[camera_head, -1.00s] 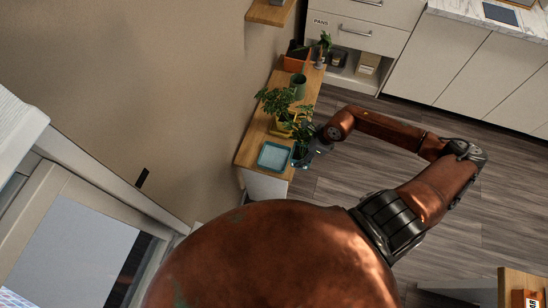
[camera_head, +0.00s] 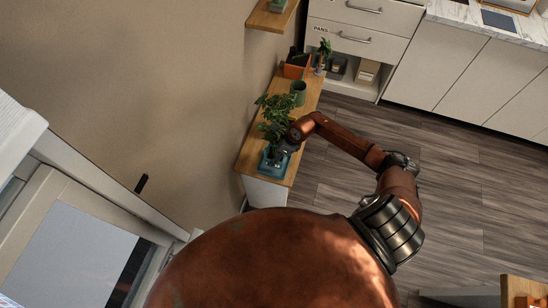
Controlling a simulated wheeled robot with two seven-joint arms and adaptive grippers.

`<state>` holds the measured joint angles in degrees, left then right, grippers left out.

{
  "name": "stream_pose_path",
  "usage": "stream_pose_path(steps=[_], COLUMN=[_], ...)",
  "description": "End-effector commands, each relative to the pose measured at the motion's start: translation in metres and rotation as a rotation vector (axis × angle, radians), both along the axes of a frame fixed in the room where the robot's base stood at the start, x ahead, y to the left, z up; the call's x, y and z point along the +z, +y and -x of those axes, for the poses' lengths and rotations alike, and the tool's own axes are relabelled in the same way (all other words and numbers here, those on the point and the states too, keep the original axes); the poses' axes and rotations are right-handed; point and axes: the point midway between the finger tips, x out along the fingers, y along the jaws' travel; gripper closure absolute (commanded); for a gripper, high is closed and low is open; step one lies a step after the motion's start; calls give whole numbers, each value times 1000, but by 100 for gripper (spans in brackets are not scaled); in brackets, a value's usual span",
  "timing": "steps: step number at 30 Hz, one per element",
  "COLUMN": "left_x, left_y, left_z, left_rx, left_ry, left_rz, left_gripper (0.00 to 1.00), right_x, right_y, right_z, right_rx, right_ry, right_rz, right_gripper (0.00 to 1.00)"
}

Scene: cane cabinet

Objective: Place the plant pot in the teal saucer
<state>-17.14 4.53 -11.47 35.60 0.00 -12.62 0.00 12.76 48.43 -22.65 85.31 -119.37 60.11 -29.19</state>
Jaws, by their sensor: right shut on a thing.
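The teal saucer (camera_head: 264,170) is a square tray near the front end of the wooden cabinet top. My right gripper (camera_head: 279,153) is over it, shut on the plant pot. The pot is mostly hidden by the gripper; its green leaves (camera_head: 269,131) show just beyond the gripper. The pot appears to be over or in the saucer; I cannot tell whether its base touches it. My left gripper is not in view.
The cabinet top (camera_head: 250,152) is narrow, with the wall on its left. Another leafy plant (camera_head: 274,104) stands close behind the held one. A green cup (camera_head: 299,88) and an orange planter (camera_head: 294,71) are farther back. The floor to the right is open.

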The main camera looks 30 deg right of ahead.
Motion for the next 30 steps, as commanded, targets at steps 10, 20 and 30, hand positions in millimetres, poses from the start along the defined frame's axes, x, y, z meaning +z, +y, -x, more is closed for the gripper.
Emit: stream_pose_path(steps=[10,20,30], left_x=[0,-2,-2], left_y=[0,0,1], left_z=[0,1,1], left_rx=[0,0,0], left_ry=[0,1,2], left_rz=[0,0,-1], left_gripper=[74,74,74], right_x=[-34,-37,-36], right_y=[3,2,2], right_z=[-5,-3,-3], right_rx=[-1,0,0], right_ry=[-1,1,1], right_rz=[-3,-1,-1], right_gripper=[84,38,22])
